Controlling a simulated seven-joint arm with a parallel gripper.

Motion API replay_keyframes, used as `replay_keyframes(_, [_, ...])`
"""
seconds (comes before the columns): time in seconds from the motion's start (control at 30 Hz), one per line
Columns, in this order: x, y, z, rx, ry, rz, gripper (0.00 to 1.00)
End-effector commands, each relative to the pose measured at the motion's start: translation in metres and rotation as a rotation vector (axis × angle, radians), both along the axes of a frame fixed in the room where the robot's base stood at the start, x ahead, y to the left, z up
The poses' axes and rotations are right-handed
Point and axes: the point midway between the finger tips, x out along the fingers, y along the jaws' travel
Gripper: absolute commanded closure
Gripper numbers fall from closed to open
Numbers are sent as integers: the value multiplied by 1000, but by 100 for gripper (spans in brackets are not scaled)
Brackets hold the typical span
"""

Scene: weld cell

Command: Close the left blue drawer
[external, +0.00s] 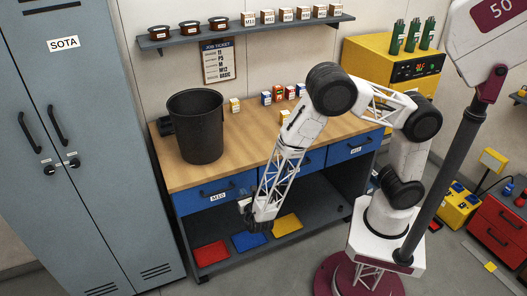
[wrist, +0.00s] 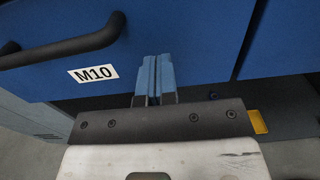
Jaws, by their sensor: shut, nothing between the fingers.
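The left blue drawer (external: 192,199) is on the front of the workbench, with a dark bar handle and a white M10 label. In the wrist view its blue face (wrist: 190,30) fills the upper part, with the handle (wrist: 65,45) and label (wrist: 93,74) at left. How far the drawer stands out is hard to tell. My gripper (external: 250,226) is low in front of the bench, near this drawer's lower right. Its blue fingertips (wrist: 153,60) are together and empty, over the drawer's lower face in the wrist view. I cannot tell if they touch it.
The middle drawer (external: 312,161) is to the right. The wooden bench top (external: 255,132) holds a black bin (external: 195,127) and small boxes. A grey locker (external: 75,150) stands at left.

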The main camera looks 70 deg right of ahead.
Motion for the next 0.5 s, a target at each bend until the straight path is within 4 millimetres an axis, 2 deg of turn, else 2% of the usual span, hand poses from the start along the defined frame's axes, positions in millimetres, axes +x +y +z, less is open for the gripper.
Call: replay_keyframes(0.5, [-47,46,0,-2,1,5,100])
